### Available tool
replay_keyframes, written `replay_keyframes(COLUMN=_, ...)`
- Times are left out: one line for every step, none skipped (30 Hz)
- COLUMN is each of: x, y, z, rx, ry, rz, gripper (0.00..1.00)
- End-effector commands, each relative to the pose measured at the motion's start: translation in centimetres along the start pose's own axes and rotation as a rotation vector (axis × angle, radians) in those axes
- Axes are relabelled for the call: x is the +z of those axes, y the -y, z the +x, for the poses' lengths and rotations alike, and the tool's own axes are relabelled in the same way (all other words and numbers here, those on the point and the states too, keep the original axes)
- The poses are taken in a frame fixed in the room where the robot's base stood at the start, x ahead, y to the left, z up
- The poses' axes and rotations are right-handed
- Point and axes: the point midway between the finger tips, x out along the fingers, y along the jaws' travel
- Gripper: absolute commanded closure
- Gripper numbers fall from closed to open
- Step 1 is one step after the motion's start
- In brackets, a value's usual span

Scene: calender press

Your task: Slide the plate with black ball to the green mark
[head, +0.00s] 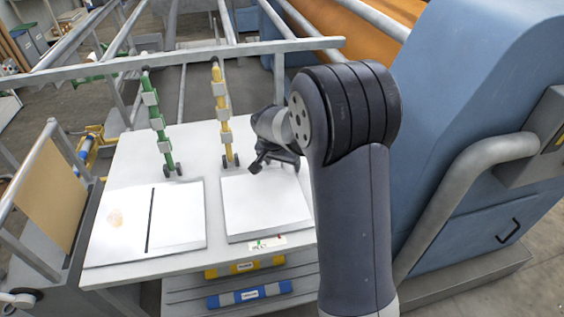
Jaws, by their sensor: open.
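A green bar (154,115) with grey blocks along it rises over the back of the white table; a dark round knob (146,70) tops it. A yellow bar (221,100) of the same kind stands to its right, also with a dark knob (215,61). Both have small black feet. A left white plate (180,218) has a black line across it, and a right white plate (264,207) is plain. I cannot tell which plate the task names. My gripper (274,163) is open above the right plate's back edge, right of the yellow bar; my arm partly hides it.
The white table (198,148) has bare room between the bars. A small marked card (268,243) lies at its front edge. Yellow (245,267) and blue (250,293) labelled bars sit below. A grey rail (185,58) crosses behind; a blue machine (480,110) stands right.

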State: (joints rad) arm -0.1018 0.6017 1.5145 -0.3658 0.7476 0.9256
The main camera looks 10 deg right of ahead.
Motion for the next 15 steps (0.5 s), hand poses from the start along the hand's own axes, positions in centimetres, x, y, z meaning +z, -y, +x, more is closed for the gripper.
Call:
replay_keyframes(x=0.07, y=-0.08, z=0.03, rx=0.002, ry=0.002, rz=0.0, gripper=0.36)
replay_keyframes(x=0.08, y=-0.08, z=0.04, rx=0.003, ry=0.002, rz=0.0, gripper=0.39)
replay_keyframes(x=0.09, y=-0.09, z=0.04, rx=0.003, ry=0.003, rz=-0.001, gripper=0.42)
replay_keyframes(x=0.1, y=-0.1, z=0.05, rx=0.003, ry=0.003, rz=-0.001, gripper=0.44)
replay_keyframes(x=0.12, y=-0.1, z=0.06, rx=0.003, ry=0.004, rz=-0.001, gripper=0.47)
replay_keyframes(x=0.15, y=-0.12, z=0.07, rx=0.004, ry=0.004, rz=-0.001, gripper=0.5)
replay_keyframes(x=0.17, y=-0.12, z=0.08, rx=0.004, ry=0.005, rz=-0.001, gripper=0.53)
replay_keyframes(x=0.19, y=-0.13, z=0.09, rx=0.005, ry=0.005, rz=-0.001, gripper=0.55)
replay_keyframes(x=0.22, y=-0.15, z=0.1, rx=0.005, ry=0.006, rz=-0.001, gripper=0.58)
replay_keyframes(x=0.25, y=-0.16, z=0.12, rx=0.006, ry=0.007, rz=-0.001, gripper=0.61)
replay_keyframes(x=0.27, y=-0.17, z=0.13, rx=0.006, ry=0.007, rz=-0.002, gripper=0.63)
replay_keyframes(x=0.31, y=-0.2, z=0.15, rx=0.007, ry=0.008, rz=-0.002, gripper=0.66)
replay_keyframes(x=0.34, y=-0.21, z=0.17, rx=0.008, ry=0.009, rz=-0.002, gripper=0.69)
replay_keyframes(x=0.37, y=-0.23, z=0.19, rx=0.008, ry=0.01, rz=-0.002, gripper=0.71)
replay_keyframes(x=0.41, y=-0.25, z=0.21, rx=0.009, ry=0.011, rz=-0.002, gripper=0.75)
